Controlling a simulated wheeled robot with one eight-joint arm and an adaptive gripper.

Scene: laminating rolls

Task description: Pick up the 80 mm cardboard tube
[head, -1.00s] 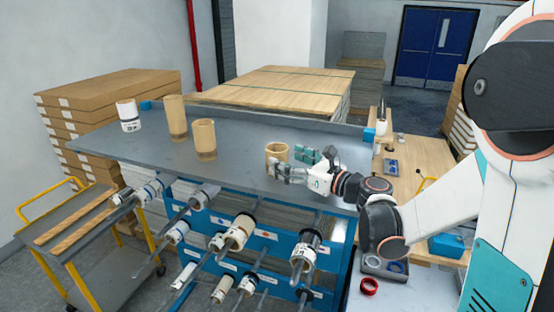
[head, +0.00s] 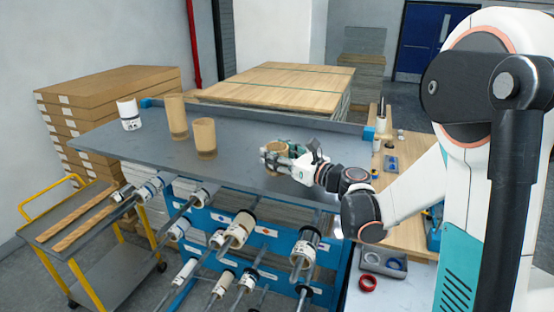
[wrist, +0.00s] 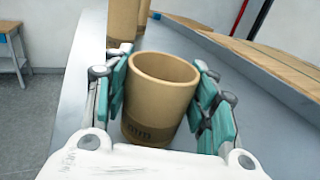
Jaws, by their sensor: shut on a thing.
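The short cardboard tube (wrist: 160,92) stands upright between the teal pads of my gripper (wrist: 168,95) in the wrist view. A dark printed band runs around its lower part, and only part of the lettering is readable. In the head view the tube (head: 275,150) is at the right end of the grey table top, mostly covered by my gripper (head: 280,160). The fingers are shut on it from both sides. Whether its base touches the table cannot be told. Two taller cardboard tubes (head: 177,116) (head: 204,138) stand further left on the table.
A white labelled roll (head: 129,114) stands at the table's far left. Rolls on metal bars (head: 240,230) stick out below the front edge. A yellow-handled cart (head: 75,232) is at the left. The grey table top (head: 120,150) is bare between the tubes and my gripper.

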